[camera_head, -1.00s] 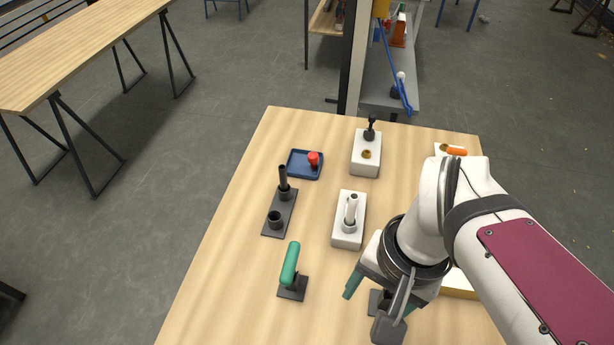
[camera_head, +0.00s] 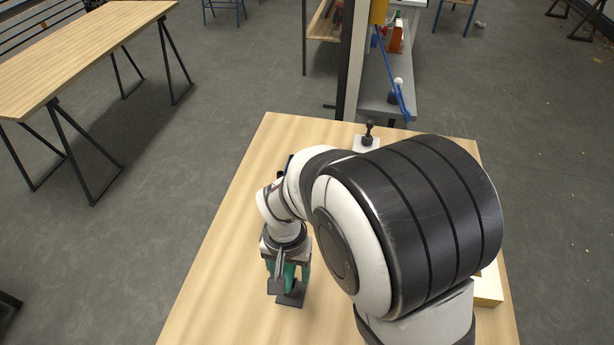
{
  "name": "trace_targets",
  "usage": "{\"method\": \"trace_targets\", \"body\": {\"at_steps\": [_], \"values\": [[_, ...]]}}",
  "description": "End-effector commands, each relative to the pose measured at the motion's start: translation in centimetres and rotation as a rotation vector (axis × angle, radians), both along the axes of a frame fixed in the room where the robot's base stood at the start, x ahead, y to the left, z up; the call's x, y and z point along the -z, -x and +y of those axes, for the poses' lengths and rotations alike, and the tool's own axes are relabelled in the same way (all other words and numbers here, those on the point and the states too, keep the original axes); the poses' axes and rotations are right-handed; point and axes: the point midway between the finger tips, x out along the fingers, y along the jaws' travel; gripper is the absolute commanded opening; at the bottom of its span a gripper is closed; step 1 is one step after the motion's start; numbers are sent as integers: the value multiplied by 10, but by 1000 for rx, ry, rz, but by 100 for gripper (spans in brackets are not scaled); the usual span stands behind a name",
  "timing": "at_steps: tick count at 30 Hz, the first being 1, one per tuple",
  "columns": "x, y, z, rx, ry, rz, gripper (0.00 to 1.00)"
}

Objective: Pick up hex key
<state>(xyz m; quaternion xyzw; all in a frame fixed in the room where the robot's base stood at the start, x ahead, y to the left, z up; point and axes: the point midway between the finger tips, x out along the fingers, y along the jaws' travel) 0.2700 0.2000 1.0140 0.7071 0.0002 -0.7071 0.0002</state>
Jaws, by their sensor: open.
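The upper part of the handle is hidden by my gripper. I cannot tell whether the fingers touch it.
My arm hides most of the right and middle of the wooden table (camera_head: 225,275). A white block with a black knob (camera_head: 368,134) shows at the back. A pale box edge (camera_head: 488,288) shows at the right. The table's left side is clear.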

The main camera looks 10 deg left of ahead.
Motion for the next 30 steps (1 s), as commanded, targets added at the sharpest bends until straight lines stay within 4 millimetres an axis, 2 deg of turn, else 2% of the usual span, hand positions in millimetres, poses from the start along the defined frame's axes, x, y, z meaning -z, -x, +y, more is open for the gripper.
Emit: {"method": "trace_targets", "body": {"at_steps": [3, 8, 11, 19, 30], "values": [[10, 0, 0, 0, 0, 1, 65], [10, 0, 0, 1, -1, 0, 65], [10, 0, 0, 1, -1, 0, 51], [9, 0, 0, 0, -1, 0, 2], [9, 0, 0, 1, -1, 0, 0]]}}
